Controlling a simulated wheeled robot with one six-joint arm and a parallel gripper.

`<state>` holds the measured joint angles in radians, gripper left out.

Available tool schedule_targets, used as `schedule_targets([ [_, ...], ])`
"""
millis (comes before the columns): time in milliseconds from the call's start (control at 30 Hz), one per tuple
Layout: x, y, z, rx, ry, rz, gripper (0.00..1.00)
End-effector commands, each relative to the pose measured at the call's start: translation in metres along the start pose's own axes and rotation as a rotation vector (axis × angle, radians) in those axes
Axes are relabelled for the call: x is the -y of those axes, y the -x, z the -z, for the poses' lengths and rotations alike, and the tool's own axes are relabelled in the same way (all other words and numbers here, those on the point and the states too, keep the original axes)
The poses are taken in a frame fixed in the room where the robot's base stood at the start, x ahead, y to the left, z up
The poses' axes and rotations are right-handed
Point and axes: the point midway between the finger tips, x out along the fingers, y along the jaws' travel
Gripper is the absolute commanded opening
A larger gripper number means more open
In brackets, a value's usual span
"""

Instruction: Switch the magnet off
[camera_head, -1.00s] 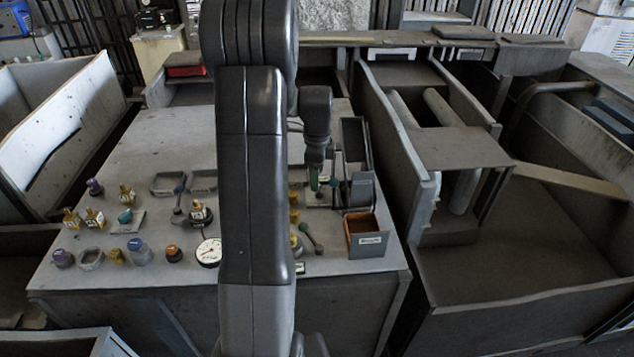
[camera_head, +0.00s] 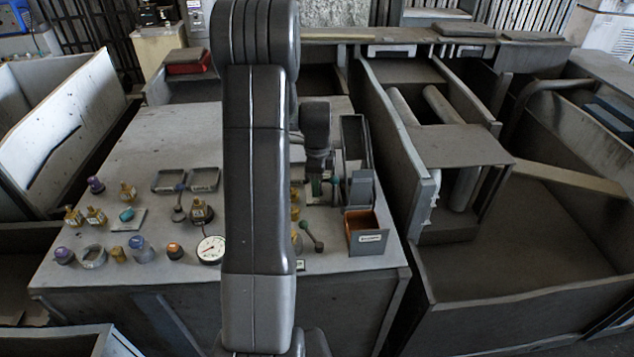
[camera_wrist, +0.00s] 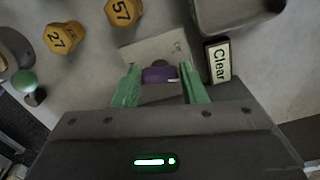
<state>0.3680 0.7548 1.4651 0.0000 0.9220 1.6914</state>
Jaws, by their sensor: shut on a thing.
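My gripper (camera_wrist: 161,82) has green fingers on either side of a small purple part (camera_wrist: 160,74) in the wrist view. It is shut on this purple part, which sits on a pale plate (camera_wrist: 176,46) with faint marks. The fingers hide part of it, and I cannot read any on or off mark. In the head view my gripper (camera_head: 317,188) is low over the right part of the grey bench (camera_head: 140,150), just past my arm. The purple part cannot be made out there.
A "Clear" label (camera_wrist: 218,62) and a grey tray (camera_wrist: 238,12) are close to the fingers. Yellow weights marked 27 (camera_wrist: 63,38) and 57 (camera_wrist: 123,11) stand nearby. A lever with a teal knob (camera_head: 319,246) and an orange-lined box (camera_head: 367,238) are in front of my gripper.

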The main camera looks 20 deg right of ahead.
Motion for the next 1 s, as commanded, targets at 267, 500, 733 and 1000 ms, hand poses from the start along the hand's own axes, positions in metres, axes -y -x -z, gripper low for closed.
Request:
schedule_targets([
  [267,0.0,-0.0005,-0.0001,0.0,0.068,0.002,0.15],
  [500,-0.0006,-0.0009,0.0,0.0,0.237,0.003,0.15],
  [733,-0.0015,-0.0007,0.0004,0.0,0.443,0.003,0.15],
  [1000,-0.0025,0.0003,0.0011,-0.001,0.659,0.003,0.15],
])
